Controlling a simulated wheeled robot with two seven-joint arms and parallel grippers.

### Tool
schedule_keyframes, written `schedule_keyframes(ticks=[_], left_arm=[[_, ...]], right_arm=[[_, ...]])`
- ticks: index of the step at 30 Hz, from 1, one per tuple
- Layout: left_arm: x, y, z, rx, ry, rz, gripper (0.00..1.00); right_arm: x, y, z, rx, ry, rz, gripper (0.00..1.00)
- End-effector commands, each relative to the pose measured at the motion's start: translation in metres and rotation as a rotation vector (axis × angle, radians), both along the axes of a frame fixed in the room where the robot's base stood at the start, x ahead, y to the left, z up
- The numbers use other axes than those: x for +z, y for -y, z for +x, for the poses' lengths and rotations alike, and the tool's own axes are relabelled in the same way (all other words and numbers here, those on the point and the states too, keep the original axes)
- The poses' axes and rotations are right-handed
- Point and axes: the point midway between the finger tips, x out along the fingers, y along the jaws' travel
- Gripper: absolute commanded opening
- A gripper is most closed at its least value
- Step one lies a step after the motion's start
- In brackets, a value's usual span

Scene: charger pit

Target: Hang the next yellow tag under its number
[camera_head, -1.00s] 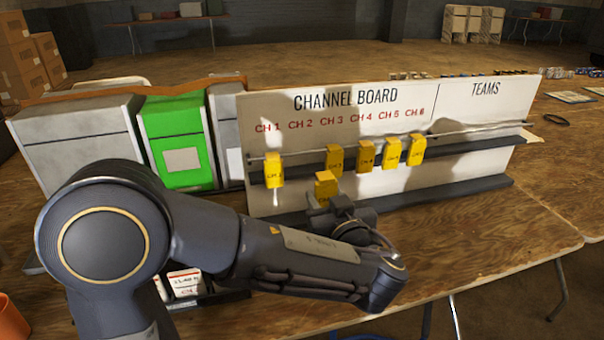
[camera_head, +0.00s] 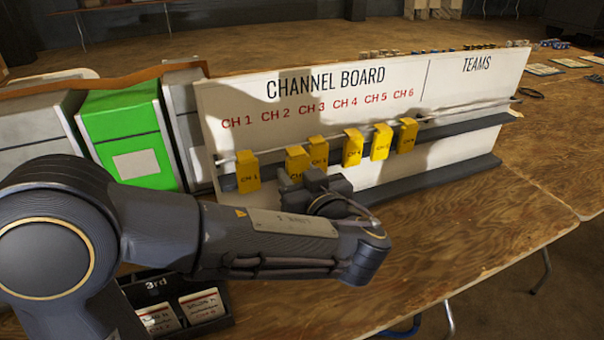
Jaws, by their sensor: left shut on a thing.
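The white channel board (camera_head: 440,95) stands on the table with red numbers CH 1 to CH 6 above a thin rail. A yellow tag marked CH 1 (camera_head: 247,172) hangs under CH 1. Other yellow tags hang under CH 3 (camera_head: 319,151), CH 4 (camera_head: 352,146), CH 5 (camera_head: 381,142) and CH 6 (camera_head: 407,135). My left gripper (camera_head: 301,183) is shut on another yellow tag (camera_head: 296,158), at rail height between the CH 1 and CH 3 tags. It partly overlaps the CH 3 tag in view. I cannot tell whether it touches the rail. My right gripper is out of view.
A green box (camera_head: 128,120) and grey boxes (camera_head: 42,128) stand left of the board. A dark tray (camera_head: 222,318) with white cards lies below my left arm. A dark ledge (camera_head: 450,180) runs along the board's foot. The table right of my gripper is clear.

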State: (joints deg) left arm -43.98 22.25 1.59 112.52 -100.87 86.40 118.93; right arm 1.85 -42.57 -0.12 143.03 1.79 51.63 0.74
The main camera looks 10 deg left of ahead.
Motion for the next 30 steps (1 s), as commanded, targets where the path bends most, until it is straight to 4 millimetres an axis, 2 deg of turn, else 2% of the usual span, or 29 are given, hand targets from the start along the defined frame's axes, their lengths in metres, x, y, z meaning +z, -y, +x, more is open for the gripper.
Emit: schedule_keyframes(ticks=[22, 24, 30], left_arm=[[0.002, -0.030, 0.044, 0.003, -0.002, 0.001, 0.19], [-0.007, -0.029, 0.043, 0.001, 0.000, -0.001, 0.19], [-0.012, -0.029, 0.042, 0.000, 0.001, -0.002, 0.19]], right_arm=[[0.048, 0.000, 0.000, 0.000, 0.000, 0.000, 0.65], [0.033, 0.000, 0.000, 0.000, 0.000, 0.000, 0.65], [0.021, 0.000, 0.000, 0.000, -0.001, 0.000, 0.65]])
